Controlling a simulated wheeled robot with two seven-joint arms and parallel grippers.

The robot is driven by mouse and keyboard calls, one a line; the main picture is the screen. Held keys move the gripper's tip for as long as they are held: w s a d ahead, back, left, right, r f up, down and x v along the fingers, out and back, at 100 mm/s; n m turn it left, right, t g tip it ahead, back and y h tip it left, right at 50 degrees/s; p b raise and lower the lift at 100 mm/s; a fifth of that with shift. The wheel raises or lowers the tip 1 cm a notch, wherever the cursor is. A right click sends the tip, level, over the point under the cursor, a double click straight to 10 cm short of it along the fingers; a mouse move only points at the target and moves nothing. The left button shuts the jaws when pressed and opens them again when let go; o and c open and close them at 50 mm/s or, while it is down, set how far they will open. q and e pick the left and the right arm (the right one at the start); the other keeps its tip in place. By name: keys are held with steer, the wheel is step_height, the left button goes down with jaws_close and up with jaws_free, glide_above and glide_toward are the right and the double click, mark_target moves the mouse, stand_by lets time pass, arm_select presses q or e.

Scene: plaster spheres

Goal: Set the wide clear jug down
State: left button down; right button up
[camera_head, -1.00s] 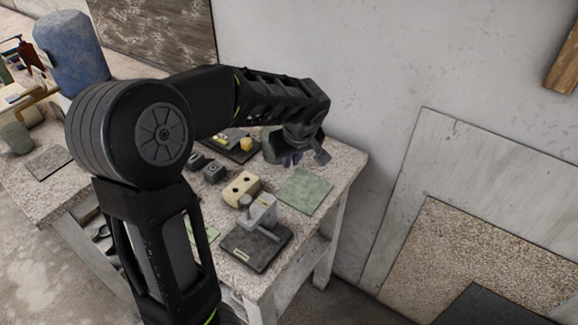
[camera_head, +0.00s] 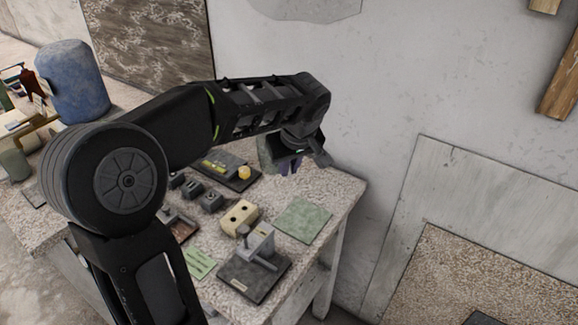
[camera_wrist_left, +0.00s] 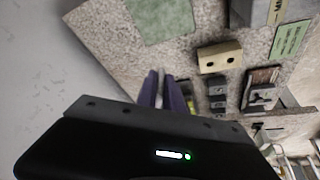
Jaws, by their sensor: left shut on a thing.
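My left gripper (camera_head: 290,168) is over the back part of the speckled worktop (camera_head: 340,190), pointing down. In the left wrist view its two purple fingers (camera_wrist_left: 161,92) are close together, with a thin pale strip between them. A greenish-grey see-through shape (camera_head: 265,152), which looks like the wide clear jug, shows beside the gripper in the head view, partly hidden behind it. The gripper is shut on it. Its base is not clearly visible, so I cannot tell whether it touches the worktop. My right gripper is not in view.
A green square mat (camera_head: 302,220) lies bare at the worktop's right side; it also shows in the left wrist view (camera_wrist_left: 165,18). Nearby are a cream two-hole block (camera_head: 240,217), a grey clamp on a dark plate (camera_head: 252,272) and a black tray (camera_head: 240,181). A wall stands behind.

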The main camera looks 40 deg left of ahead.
arm_select(q)
steer(key=w+d+f+m+t+h, duration=0.1)
steer(key=w+d+f+m+h, duration=0.1)
steer(key=d+m, duration=0.4)
steer(key=w+d+f+m+h, duration=0.1)
steer(key=d+f+m, duration=0.3)
steer(key=d, duration=0.7)
steer(key=shift+w+d+f+m+t+h, duration=0.3)
steer(key=shift+w+m+t+h, duration=0.15)
steer(key=shift+m, duration=0.45)
steer(key=shift+s, duration=0.15)
